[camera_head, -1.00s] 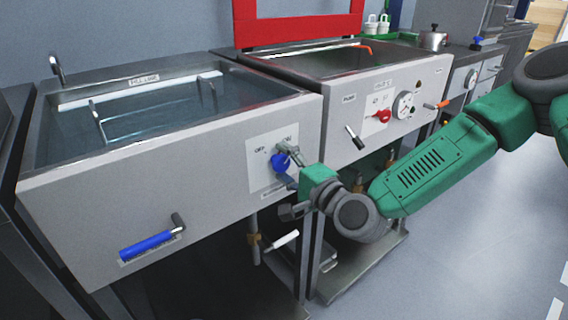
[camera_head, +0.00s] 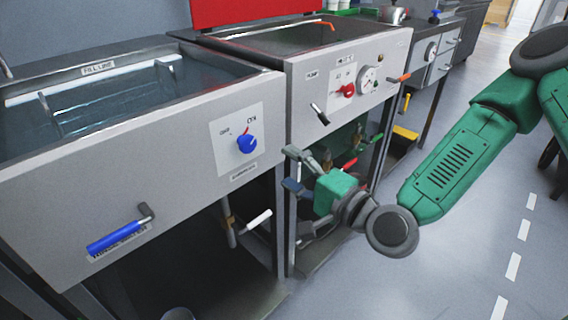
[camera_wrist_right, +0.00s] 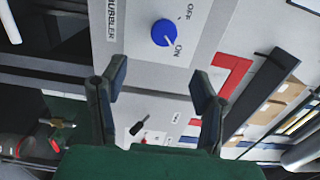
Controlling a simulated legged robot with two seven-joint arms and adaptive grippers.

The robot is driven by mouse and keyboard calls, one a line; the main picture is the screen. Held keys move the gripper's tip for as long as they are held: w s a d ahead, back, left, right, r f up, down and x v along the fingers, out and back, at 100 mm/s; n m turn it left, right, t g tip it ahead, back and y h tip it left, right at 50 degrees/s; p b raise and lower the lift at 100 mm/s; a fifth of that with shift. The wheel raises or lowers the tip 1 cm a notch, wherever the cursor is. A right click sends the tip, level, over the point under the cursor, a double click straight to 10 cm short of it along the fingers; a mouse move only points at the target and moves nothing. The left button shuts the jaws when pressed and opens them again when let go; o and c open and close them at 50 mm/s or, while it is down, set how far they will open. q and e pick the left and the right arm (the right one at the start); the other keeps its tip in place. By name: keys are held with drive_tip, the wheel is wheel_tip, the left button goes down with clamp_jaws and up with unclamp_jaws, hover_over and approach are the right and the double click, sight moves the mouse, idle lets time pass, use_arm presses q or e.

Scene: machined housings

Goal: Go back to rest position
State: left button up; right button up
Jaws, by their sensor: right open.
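My right gripper (camera_head: 292,170) is open and empty in front of the sink cabinets, below and to the right of the blue knob (camera_head: 246,143). The knob sits on a white ON/OFF plate on the left sink's front panel, apart from the fingers. In the right wrist view the open right gripper (camera_wrist_right: 160,88) has its two fingers spread wide, with the blue knob (camera_wrist_right: 164,33) beyond them and pointing toward ON. My right arm reaches in from the right. My left gripper is not in view.
The left sink (camera_head: 110,170) holds liquid and has a blue-handled lever (camera_head: 115,236). The second sink (camera_head: 330,80) has a red knob (camera_head: 347,90), a gauge (camera_head: 367,80) and a black lever (camera_head: 319,113). Open grey floor (camera_head: 470,230) lies at the right.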

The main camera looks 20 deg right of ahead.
drive_tip(key=shift+f, duration=0.1)
idle(0.3)
drive_tip(key=s+a+f+n+g+h+p, duration=0.1)
drive_tip(key=s+a+f+n+g+p, duration=0.15)
drive_tip(key=s+f+n+g, duration=0.4)
drive_tip(key=s+a+f+n+g+p, duration=0.1)
drive_tip(key=s+f+n+g+p, duration=0.25)
drive_tip(key=s+f, duration=0.45)
drive_tip(key=s+d+f+n+g+h+p, duration=0.2)
drive_tip(key=s+d+g, duration=0.1)
drive_tip(key=s+d, duration=0.2)
drive_tip(key=s+d+f+n+g+h+p, duration=0.2)
drive_tip(key=s+d+f+g+h, duration=0.1)
drive_tip(key=s+d, duration=0.2)
drive_tip(key=shift+s+n, duration=0.4)
drive_tip(key=shift+s, duration=0.2)
